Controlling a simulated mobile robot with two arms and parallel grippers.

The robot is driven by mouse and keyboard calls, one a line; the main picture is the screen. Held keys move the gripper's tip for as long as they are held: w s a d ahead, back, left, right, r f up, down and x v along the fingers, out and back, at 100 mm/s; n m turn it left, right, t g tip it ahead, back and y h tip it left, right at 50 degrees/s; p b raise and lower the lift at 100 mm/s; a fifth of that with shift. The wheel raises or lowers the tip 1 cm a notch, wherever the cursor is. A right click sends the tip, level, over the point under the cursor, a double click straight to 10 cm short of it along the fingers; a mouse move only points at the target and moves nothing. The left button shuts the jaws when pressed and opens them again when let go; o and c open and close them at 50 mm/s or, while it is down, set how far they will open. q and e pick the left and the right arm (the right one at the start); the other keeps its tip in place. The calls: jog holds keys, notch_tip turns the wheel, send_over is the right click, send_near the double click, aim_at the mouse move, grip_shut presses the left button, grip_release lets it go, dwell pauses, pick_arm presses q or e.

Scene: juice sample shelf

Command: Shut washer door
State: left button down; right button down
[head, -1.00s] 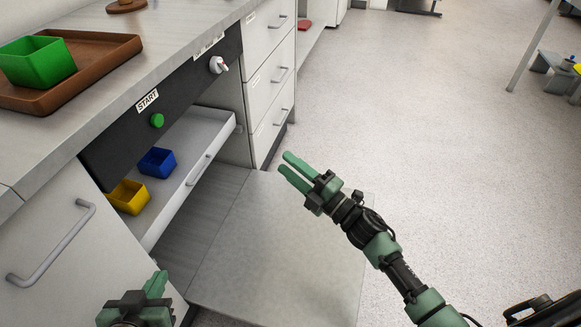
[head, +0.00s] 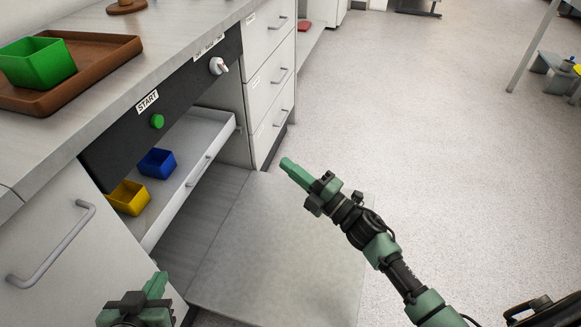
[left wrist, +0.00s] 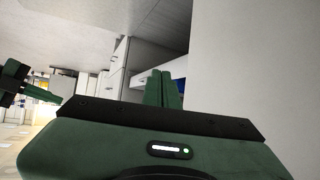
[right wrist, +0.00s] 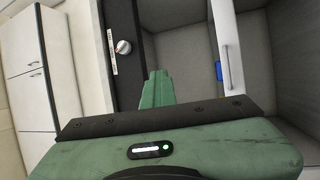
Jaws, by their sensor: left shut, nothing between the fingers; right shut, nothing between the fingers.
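The washer is built in under the counter, with a black panel holding a green START button (head: 157,121) and a white knob (head: 218,65). Its grey door (head: 285,250) is folded down, open and roughly level, below the pulled-out white rack (head: 195,170). A blue box (head: 157,162) and a yellow box (head: 128,197) sit in the rack. My right gripper (head: 290,167) is shut and empty, above the door's far part in the head view. My left gripper (head: 158,285) is shut and empty near the door's near left side. Both are apart from the rack.
A brown tray (head: 120,52) with a green box (head: 38,62) stands on the counter. A cabinet with a handle (head: 55,245) is at the left, and drawers (head: 270,75) stand beyond the washer.

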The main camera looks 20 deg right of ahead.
dwell(0.8)
jog(key=c, duration=1.5)
grip_release()
jog(key=shift+o, duration=0.2)
